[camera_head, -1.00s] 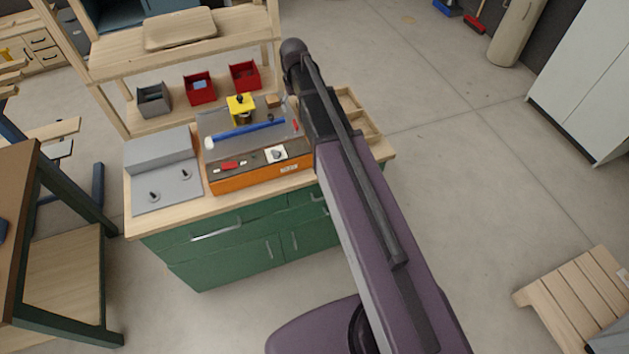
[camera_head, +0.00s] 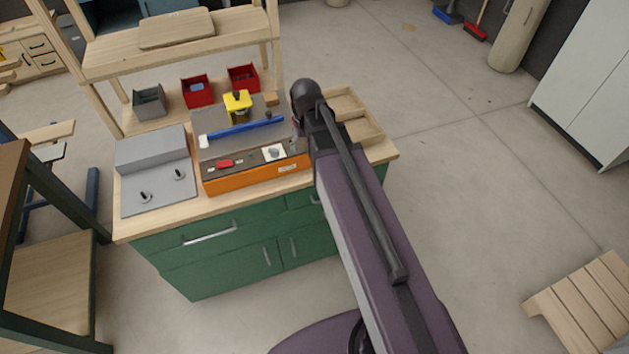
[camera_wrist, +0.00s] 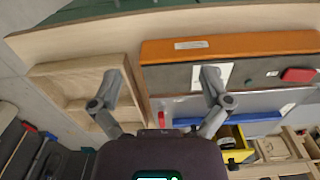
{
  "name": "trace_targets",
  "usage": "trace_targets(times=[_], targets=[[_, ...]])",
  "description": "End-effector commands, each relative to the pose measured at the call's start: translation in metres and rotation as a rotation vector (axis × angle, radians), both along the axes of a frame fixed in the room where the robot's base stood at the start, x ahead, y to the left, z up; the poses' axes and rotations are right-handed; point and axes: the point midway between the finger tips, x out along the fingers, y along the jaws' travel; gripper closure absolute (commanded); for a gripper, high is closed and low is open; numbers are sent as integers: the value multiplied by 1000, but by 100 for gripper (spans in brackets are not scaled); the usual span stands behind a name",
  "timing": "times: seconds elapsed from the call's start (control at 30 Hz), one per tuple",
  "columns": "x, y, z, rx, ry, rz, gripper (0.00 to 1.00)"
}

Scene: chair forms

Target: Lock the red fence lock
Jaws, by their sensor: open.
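The orange-sided machine (camera_head: 262,178) sits on the green bench, with a grey top and a blue bar (camera_head: 240,128) across it. A small red piece (camera_wrist: 161,119) shows near the machine's end in the wrist view, between the bases of my fingers. A larger red block (camera_head: 225,164) lies on the dark front panel; it also shows in the wrist view (camera_wrist: 298,75). I cannot tell for certain which is the fence lock. My gripper (camera_wrist: 160,86) is open and empty, its fingers spread above the machine's end and a wooden tray. The head view hides it behind my arm.
The wooden tray (camera_head: 372,130) lies beside the machine. A yellow part (camera_head: 237,103) rises behind the blue bar. A grey box unit (camera_head: 152,150) stands left. Red bins (camera_head: 197,91) and a grey bin (camera_head: 149,102) line the back.

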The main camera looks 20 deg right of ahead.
Motion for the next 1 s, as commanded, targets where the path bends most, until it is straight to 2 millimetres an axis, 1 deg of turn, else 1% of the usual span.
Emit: trace_targets(times=[0.03,0.5,0.7,1.0], targets=[[-10,0,-8,0,0,-2,3],[-64,0,-40,0,0,-19,3],[-77,0,-47,0,0,-24,3],[-80,0,-48,0,0,-26,3]])
